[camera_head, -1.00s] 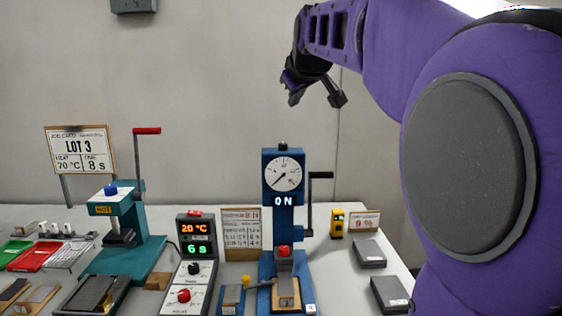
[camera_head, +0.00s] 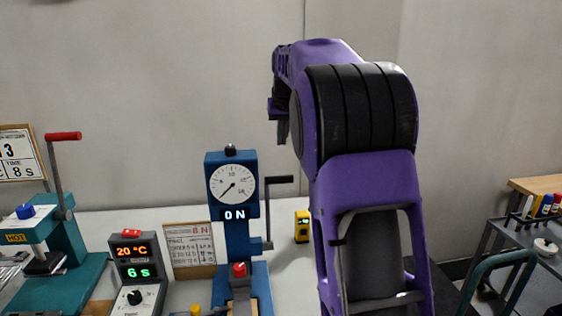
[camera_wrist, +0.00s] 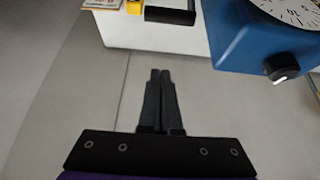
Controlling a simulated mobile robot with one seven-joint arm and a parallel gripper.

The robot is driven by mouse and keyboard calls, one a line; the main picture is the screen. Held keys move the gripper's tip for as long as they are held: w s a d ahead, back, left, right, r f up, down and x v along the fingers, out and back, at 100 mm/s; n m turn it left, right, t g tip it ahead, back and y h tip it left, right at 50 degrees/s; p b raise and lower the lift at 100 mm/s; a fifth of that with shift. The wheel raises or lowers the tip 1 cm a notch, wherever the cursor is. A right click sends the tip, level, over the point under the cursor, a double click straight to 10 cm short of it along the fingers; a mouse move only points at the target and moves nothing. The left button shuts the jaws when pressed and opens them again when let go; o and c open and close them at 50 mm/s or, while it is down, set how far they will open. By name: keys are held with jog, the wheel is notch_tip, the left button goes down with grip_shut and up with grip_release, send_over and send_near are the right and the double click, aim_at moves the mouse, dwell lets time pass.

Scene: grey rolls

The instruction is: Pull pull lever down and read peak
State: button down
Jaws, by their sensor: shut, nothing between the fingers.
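The blue pull tester (camera_head: 236,207) stands on the white bench, with a round dial (camera_head: 233,184) above a display reading 0 N. The dial's needle points to the lower left. In the wrist view, the shut fingertips (camera_wrist: 160,72) point toward a black bar that looks like the lever's handle (camera_wrist: 170,12); the tester's housing (camera_wrist: 232,30) is at right.
A yellow device (camera_head: 302,226) stands right of the lever. A controller (camera_head: 137,270) showing 20 °C and 6 s and a teal press (camera_head: 55,240) stand at left. A card (camera_head: 190,248) leans beside the tester. A grey cart (camera_head: 525,260) is at far right.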

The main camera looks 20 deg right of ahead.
notch_tip(320, 180, down, 10)
jog(key=w, duration=0.1)
jog(key=shift+d+r+b, duration=0.2)
jog(key=shift+d+b, duration=0.05)
jog(key=shift+b, duration=0.2)
dwell(0.7)
